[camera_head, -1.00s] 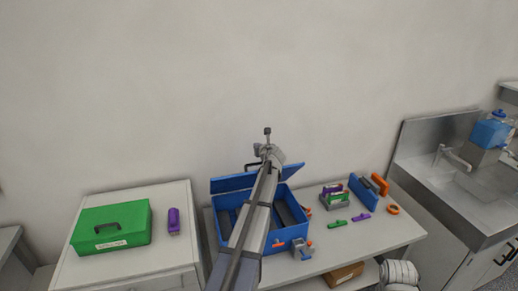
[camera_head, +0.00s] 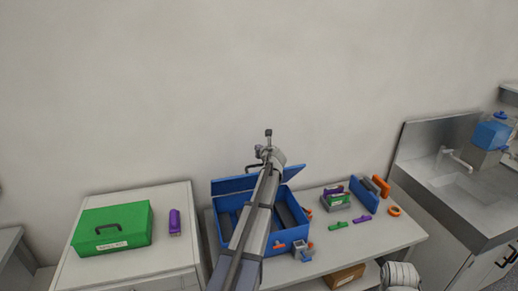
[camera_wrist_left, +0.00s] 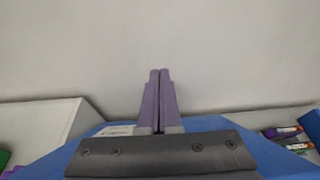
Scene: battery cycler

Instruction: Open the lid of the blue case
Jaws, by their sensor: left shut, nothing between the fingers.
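The blue case (camera_head: 291,236) stands on the middle table with its lid (camera_head: 234,185) raised and leaning back toward the wall. Dark compartments show inside the case. My left arm crosses in front of the case and hides its middle. My left gripper (camera_head: 268,136) is above the lid's upper edge, apparently clear of it. In the left wrist view the fingers (camera_wrist_left: 158,100) are shut together and empty, pointing at the wall. Blue surface (camera_wrist_left: 283,158) of the case or lid lies below them. My right gripper is out of view.
A green case (camera_head: 112,229) and a purple item (camera_head: 175,222) sit on the left cabinet. A grey-orange device (camera_head: 302,250) touches the blue case's front. Several small coloured items lie to its right. A sink (camera_head: 470,195) is far right.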

